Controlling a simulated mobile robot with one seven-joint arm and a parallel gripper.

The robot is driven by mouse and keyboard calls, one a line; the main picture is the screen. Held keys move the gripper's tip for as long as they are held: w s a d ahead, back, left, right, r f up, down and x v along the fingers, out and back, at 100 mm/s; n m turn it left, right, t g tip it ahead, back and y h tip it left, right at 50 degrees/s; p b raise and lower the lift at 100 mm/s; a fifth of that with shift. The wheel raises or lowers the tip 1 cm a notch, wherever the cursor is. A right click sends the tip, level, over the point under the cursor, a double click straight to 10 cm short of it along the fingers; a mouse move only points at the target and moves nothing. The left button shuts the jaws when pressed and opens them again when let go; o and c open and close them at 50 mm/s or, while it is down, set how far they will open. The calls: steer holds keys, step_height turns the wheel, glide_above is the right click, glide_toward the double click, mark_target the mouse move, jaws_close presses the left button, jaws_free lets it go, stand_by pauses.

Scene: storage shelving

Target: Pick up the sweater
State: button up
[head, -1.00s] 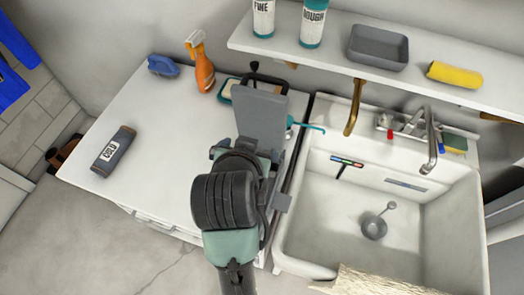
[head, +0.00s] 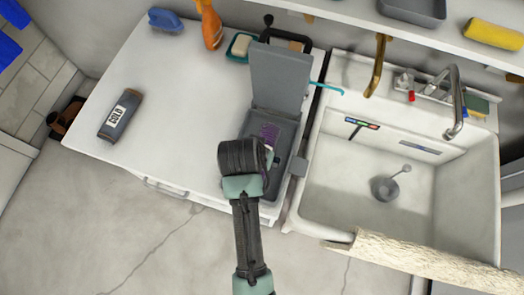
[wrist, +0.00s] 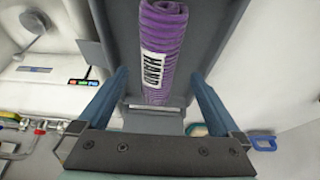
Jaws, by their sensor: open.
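The sweater appears to be a purple ribbed roll (wrist: 164,35) with a white label reading "HAND". It lies in an open grey box (wrist: 203,35). In the head view, a small part of the purple roll (head: 269,136) shows in the box (head: 287,135), whose lid stands up at the back. My gripper (wrist: 158,75) is open, with one blue finger on each side of the box and roll in the wrist picture. It holds nothing, and the gap to the roll is unclear. In the head view my wrist hides the fingers and part of the roll.
A grey item labelled "COLD" (head: 120,115) lies on the white counter (head: 175,105). An orange spray bottle (head: 211,25), blue brush (head: 165,20) and soap dish (head: 242,46) stand behind. A sink (head: 330,200) is at right, with a cream cloth (head: 400,255) over its front.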

steer(key=x, duration=0.3)
steer(key=shift+w, duration=0.15)
jaws_close()
stand_by(0.4)
